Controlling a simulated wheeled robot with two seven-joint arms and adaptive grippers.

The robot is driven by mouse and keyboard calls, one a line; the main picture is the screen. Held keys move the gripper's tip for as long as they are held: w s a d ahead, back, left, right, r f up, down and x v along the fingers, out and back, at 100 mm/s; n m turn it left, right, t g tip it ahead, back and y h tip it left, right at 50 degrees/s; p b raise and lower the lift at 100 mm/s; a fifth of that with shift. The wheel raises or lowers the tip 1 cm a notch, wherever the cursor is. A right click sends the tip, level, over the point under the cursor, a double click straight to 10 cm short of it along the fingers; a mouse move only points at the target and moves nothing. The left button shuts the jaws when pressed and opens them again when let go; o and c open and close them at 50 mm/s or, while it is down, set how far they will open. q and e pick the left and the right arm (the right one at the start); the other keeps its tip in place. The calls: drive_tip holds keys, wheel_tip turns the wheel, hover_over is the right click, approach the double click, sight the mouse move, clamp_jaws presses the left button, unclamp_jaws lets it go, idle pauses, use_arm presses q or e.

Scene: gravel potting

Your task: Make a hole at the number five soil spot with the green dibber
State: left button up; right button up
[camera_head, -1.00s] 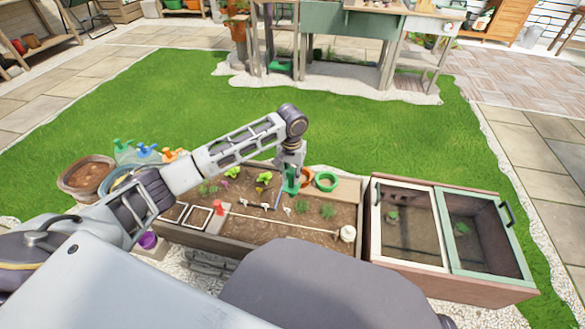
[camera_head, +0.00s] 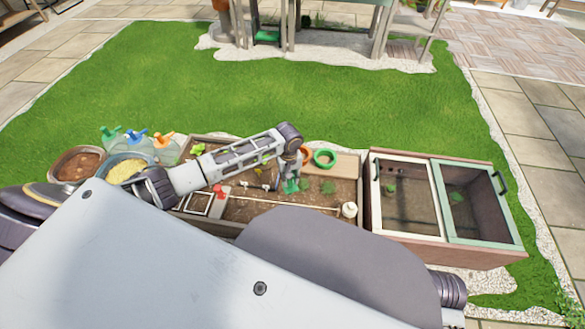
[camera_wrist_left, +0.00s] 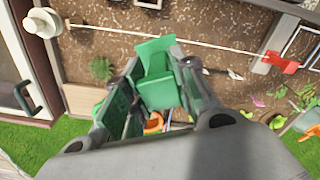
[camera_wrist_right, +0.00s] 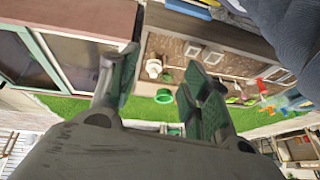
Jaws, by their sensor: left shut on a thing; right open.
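My left gripper (camera_head: 291,174) is shut on the green dibber (camera_wrist_left: 156,78), which shows as a green block between the fingers in the left wrist view. In the head view the dibber (camera_head: 291,187) is over the soil bed (camera_head: 245,209), right of its middle. Its tip is hidden, so I cannot tell whether it touches the soil. Small white markers (camera_head: 267,187) stand in the soil near it. Their numbers are too small to read, so I cannot pick out spot five. My right gripper (camera_wrist_right: 160,88) is open and empty in the right wrist view, with the bed beyond it.
A green ring-shaped pot (camera_head: 324,158) and an orange one (camera_head: 305,153) sit at the bed's back. A cold frame (camera_head: 410,157) stands to the right. A white knob (camera_head: 349,210) ends a thin line across the soil. Tubs (camera_head: 126,170) and colored spray bottles (camera_head: 137,137) stand left.

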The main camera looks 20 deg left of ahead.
sight(292, 188)
use_arm(q)
drive_tip(key=f+n, duration=0.2)
drive_tip(key=n, duration=0.1)
drive_tip(key=shift+s+a+f, duration=0.2)
drive_tip(key=shift+a+f, duration=0.1)
drive_tip(key=shift+a, duration=0.1)
drive_tip(key=shift+s+a+f+n+p, duration=0.1)
drive_tip(key=shift+a+f+n+p, duration=0.15)
drive_tip(key=shift+f+n, duration=0.6)
drive_tip(key=shift+s+a+f+n+p, duration=0.15)
drive_tip(key=shift+a+f+n, duration=0.1)
drive_tip(key=shift+f+n, duration=0.6)
use_arm(e)
drive_tip(key=shift+s+d+r+g+h, duration=0.25)
drive_tip(key=shift+s+d+r, duration=0.1)
drive_tip(key=shift+r, duration=0.25)
drive_tip(key=shift+s+d+r+g+h, duration=0.15)
drive_tip(key=shift+s+d+r+g, duration=0.15)
drive_tip(key=shift+r, duration=0.25)
use_arm(q)
drive_tip(key=shift+w+r, duration=0.1)
drive_tip(key=shift+r, duration=0.05)
use_arm(e)
drive_tip(key=shift+f, duration=0.15)
